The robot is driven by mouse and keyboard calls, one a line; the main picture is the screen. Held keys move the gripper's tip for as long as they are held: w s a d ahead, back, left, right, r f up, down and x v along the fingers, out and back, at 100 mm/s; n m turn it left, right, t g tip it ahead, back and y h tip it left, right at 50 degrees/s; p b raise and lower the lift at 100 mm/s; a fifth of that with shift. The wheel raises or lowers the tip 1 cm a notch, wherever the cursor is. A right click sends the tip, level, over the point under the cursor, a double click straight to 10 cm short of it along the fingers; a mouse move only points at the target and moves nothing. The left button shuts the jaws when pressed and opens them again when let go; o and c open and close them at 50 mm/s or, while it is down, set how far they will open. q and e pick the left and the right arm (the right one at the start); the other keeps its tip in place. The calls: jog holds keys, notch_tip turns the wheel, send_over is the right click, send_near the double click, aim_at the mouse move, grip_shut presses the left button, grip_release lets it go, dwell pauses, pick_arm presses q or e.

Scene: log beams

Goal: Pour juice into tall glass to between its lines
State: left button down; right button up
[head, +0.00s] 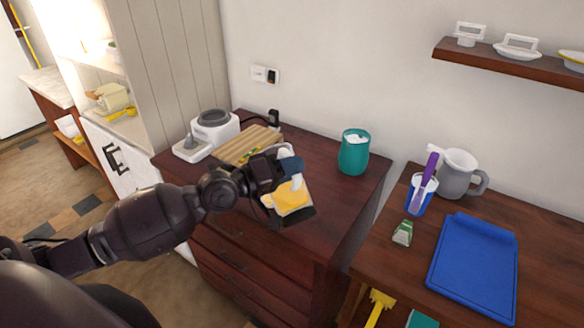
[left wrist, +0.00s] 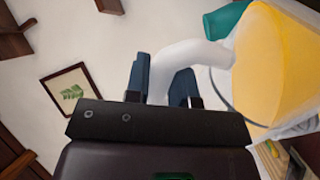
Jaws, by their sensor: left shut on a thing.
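My left gripper (head: 283,172) is shut on the white handle of a jug that holds yellow-orange juice (head: 289,197). The jug is above the dark wooden dresser, partly covered by my gripper. In the left wrist view my gripper's two blue fingers (left wrist: 162,85) clasp the white curved handle (left wrist: 188,55). The juice also fills the right of that view (left wrist: 275,65). The jug looks tilted there, but the camera's own tilt makes its true angle hard to judge. I cannot make out a tall glass or its lines. My right gripper is out of view.
The dresser (head: 310,237) bears a white kitchen appliance (head: 214,127), a wooden board (head: 250,143) and a teal canister (head: 354,151). The right table holds a purple-handled utensil in a cup (head: 418,197), a grey pitcher (head: 457,174), a green-white item (head: 403,233) and a blue tray (head: 474,265).

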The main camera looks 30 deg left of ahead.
pick_arm(q)
jog(key=shift+a+r, duration=0.1)
jog(key=shift+r, duration=0.1)
jog(key=shift+w+a+r+n, duration=0.3)
jog(key=shift+r+n, duration=0.1)
jog(key=shift+n, duration=0.2)
dwell(0.4)
dwell(0.5)
dwell(0.5)
dwell(0.4)
dwell(0.3)
